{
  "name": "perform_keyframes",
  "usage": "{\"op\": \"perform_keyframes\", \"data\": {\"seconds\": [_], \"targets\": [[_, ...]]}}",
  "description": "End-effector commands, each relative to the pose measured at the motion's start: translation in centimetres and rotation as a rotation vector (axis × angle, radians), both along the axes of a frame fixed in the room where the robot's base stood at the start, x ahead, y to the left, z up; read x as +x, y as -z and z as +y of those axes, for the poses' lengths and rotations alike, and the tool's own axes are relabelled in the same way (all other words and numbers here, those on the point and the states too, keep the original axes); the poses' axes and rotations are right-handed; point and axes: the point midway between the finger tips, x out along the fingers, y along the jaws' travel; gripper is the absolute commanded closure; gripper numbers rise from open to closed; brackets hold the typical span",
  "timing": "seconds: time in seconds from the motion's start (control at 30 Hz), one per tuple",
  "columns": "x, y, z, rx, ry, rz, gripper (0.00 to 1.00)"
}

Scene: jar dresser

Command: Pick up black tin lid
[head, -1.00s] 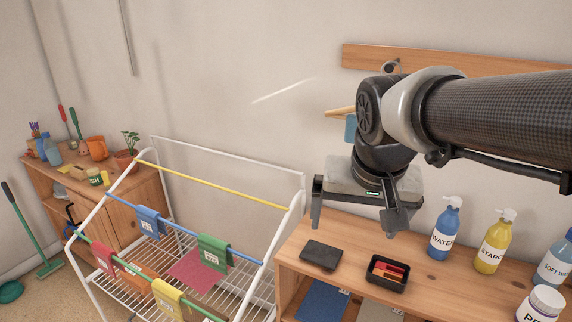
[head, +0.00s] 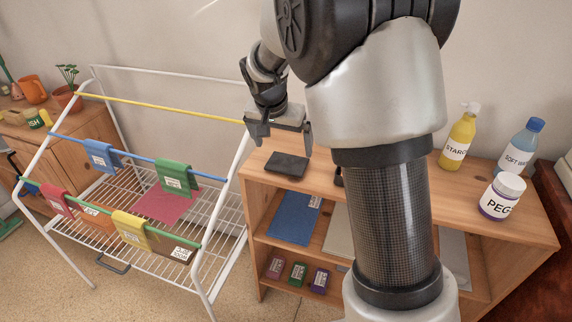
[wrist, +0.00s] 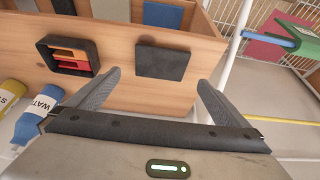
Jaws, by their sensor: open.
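The black tin lid (head: 287,166) is a flat dark rectangle lying on the wooden dresser top, near its left end. It also shows in the wrist view (wrist: 162,63), flat and with nothing on it. My gripper (head: 283,142) is open and empty above the lid, apart from it. In the wrist view its two fingertips (wrist: 159,78) are spread, with the lid between and just beyond them.
A black tray (wrist: 92,47) with red and orange pieces lies beside the lid. Bottles, including a yellow one (head: 459,140), and a PEG jar (head: 502,197) stand to the right. A white drying rack (head: 240,180) with coloured cloths adjoins the dresser's left side.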

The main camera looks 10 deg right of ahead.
Motion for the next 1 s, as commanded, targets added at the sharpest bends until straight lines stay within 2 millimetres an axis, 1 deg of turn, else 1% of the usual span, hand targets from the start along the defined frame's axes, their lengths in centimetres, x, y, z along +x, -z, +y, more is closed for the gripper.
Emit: {"op": "perform_keyframes", "data": {"seconds": [0.03, 0.1, 0.2, 0.37, 0.53, 0.63, 0.77, 0.97, 1.0], "targets": [[0.3, 1.1, -0.2, -0.001, 0.001, 0.003, 0.0], [0.7, 2.1, -0.4, -0.001, -0.001, 0.002, 0.0], [1.0, 2.9, -0.6, 0.0, 0.0, 0.0, 0.0], [1.4, 3.7, -0.8, 0.0, 0.0, -0.001, 0.0], [2.2, 6.2, -1.1, 0.0, 0.0, 0.002, 0.0], [2.7, 7.4, -1.4, 0.0, 0.0, 0.002, 0.0], [3.0, 8.0, -1.5, 0.001, -0.001, -0.002, 0.0], [3.1, 8.0, -1.5, 0.001, -0.001, -0.002, 0.0], [3.0, 8.0, -1.5, 0.001, -0.001, -0.002, 0.05]]}}
